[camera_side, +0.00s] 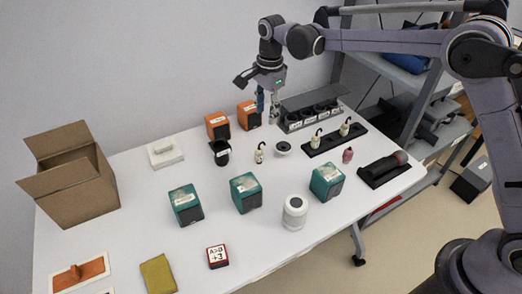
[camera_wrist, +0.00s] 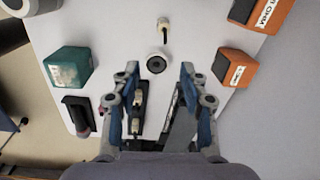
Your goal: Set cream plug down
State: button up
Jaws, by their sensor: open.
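A small cream plug (camera_side: 259,156) with a dark top stands on the white table, left of a round white piece with a dark centre (camera_side: 282,148). It also shows in the wrist view (camera_wrist: 163,27), beyond the fingertips. Two more cream plugs, one nearer (camera_side: 315,143) and one farther right (camera_side: 344,130), stand on a black strip (camera_side: 330,142). My gripper (camera_side: 267,106) is open and empty, above the table near the back edge. In the wrist view, its spread fingers (camera_wrist: 160,72) frame the round white piece, with the black strip partly behind the left finger.
A dark open-lidded rack (camera_side: 288,125) lies behind the strip. A cardboard box (camera_side: 85,195) is at left.

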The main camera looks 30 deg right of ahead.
jog(key=s+d+r+n+t, duration=0.3)
jog(key=s+d+r+n, duration=0.6)
jog(key=s, duration=0.4)
jog(key=s+d+f+n+t, duration=0.1)
jog(key=s+d+f+n, duration=0.1)
jog(key=s, duration=0.5)
jog(key=s+d+f+n+t, duration=0.1)
jog(key=s+d+n+t, duration=0.1)
jog(key=s+n, duration=0.3)
jog(key=s, duration=0.3)
jog(key=shift+s+d+f+t, duration=0.15)
jog(key=shift+d+f+t, duration=0.15)
jog(key=shift+d+f, duration=0.05)
